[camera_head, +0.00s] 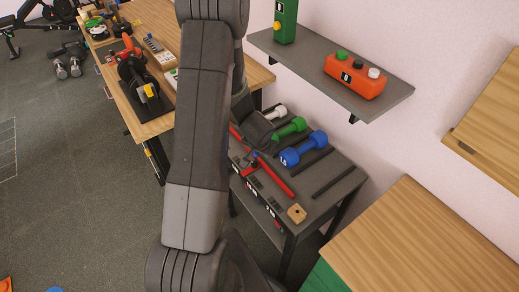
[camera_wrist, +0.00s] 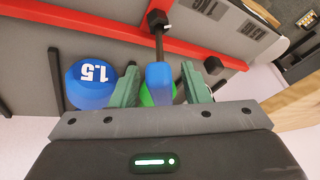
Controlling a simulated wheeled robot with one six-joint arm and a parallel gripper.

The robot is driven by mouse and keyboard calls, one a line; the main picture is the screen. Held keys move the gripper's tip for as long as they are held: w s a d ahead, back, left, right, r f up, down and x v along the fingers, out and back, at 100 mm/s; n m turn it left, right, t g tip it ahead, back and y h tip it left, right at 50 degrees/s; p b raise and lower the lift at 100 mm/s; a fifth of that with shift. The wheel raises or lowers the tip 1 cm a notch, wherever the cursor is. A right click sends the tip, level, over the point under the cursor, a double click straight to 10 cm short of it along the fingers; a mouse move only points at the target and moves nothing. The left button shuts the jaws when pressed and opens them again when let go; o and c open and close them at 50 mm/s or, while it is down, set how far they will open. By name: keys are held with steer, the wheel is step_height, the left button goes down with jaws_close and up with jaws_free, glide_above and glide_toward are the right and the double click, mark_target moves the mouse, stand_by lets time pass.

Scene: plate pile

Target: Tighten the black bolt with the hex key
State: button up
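In the wrist view, a blue handle (camera_wrist: 159,82) with a black shaft, which looks like the hex key, stands between the two green fingers of my gripper (camera_wrist: 161,68). Gaps show on both sides of the handle, so the fingers are open around it. The shaft runs up to a black block-like end (camera_wrist: 157,20) by a red bar (camera_wrist: 90,20). A small black knob, perhaps the black bolt (camera_wrist: 213,65), sits near the bar's lower edge at right. In the head view, red bars (camera_head: 275,178) lie on the grey bench; my arm hides part of them.
A grey shelf (camera_head: 398,94) with an orange button box (camera_head: 355,77) is above. A wooden surface (camera_head: 420,240) stands at right.

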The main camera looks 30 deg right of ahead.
steer(key=p+v, duration=0.3)
steer(key=v, duration=1)
steer(key=shift+r, duration=0.35)
steer(key=shift+s+a, duration=0.1)
steer(key=b+x, duration=0.3)
steer(key=x, duration=1.1)
steer(key=shift+r, duration=0.1)
